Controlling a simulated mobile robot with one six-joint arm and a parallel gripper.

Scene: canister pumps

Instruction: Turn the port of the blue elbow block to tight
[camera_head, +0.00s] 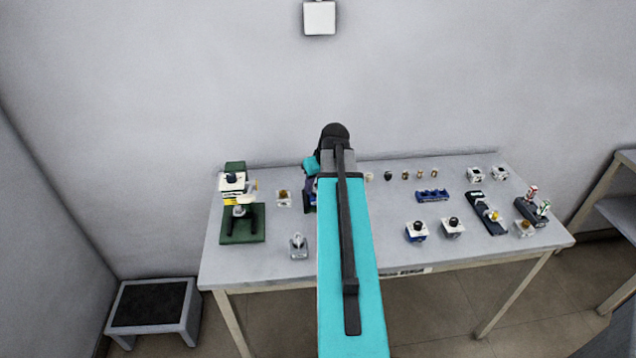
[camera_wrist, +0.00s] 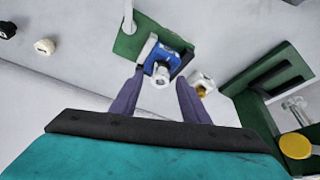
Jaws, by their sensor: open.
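The blue elbow block (camera_wrist: 168,59) sits on a green base plate (camera_wrist: 127,46) in the wrist view. A round pale metal port (camera_wrist: 161,75) faces the camera from its near side; I cannot tell from this view how far it is turned. My gripper (camera_wrist: 158,76) is open, with one purple-grey finger on each side of the port. I cannot tell whether either finger touches it. The fingers hold nothing that I can make out. In the head view my arm hides the block and most of the gripper.
A green stand with yellow and white parts (camera_head: 240,222) is on the table's left; a yellow knob (camera_wrist: 295,146) shows close by in the wrist view. Several small blocks and fittings fill the table's right half.

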